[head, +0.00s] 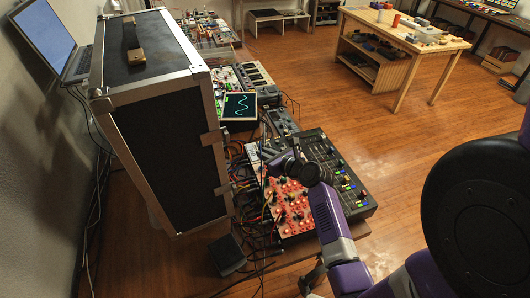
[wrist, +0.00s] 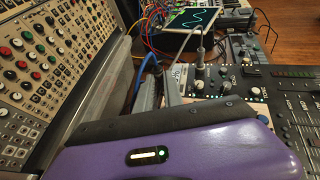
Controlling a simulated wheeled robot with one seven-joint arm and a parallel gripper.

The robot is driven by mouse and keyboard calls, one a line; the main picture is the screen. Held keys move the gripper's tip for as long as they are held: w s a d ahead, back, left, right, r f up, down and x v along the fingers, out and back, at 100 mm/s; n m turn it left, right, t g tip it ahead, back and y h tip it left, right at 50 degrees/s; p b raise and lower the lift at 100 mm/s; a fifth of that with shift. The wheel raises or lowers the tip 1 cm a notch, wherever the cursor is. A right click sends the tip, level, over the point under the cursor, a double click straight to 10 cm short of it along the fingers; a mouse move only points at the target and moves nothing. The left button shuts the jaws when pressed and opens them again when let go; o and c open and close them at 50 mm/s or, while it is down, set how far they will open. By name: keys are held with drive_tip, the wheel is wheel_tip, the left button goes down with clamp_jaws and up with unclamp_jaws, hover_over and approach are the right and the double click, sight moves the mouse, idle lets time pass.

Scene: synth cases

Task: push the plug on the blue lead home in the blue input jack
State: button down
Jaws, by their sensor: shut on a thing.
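My gripper (wrist: 160,84) shows in the wrist view as grey fingers beyond the purple wrist housing. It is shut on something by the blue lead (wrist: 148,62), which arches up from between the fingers. The plug itself is hidden by the fingers and housing, so I cannot tell how deep it sits. I cannot pick out the blue input jack in either view. In the head view my gripper (head: 284,166) is over the back of the red-panelled synth (head: 290,207), small and dark among the cables.
A big black flight case (head: 165,145) stands left of the synth; its knobbed panel (wrist: 45,60) fills the wrist view's left. A mixer (head: 335,170) lies to the right. Loose cables (head: 245,180) crowd the gap between. A screen with a wave trace (head: 240,105) stands behind.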

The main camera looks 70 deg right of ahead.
drive_tip(key=shift+f+b, duration=1)
drive_tip(key=shift+f, duration=0.95)
drive_tip(key=shift+a+r+m+g+h+p, duration=0.1)
drive_tip(key=shift+m+g+h+p, duration=0.35)
drive_tip(key=shift+p, duration=1.4)
drive_tip(key=shift+m+h, duration=0.35)
drive_tip(key=shift+f+b, duration=0.7)
drive_tip(key=shift+f, duration=0.3)
drive_tip(key=shift+r+p, duration=0.2)
drive_tip(key=shift+p, duration=0.1)
drive_tip(key=shift+r+p, duration=0.4)
drive_tip(key=shift+p, duration=0.05)
drive_tip(key=shift+w+a+g+h, duration=0.1)
drive_tip(key=shift+g+h, duration=0.2)
drive_tip(key=shift+g, duration=0.05)
idle(1.1)
drive_tip(key=shift+f+b, duration=0.35)
drive_tip(key=shift+f, duration=0.15)
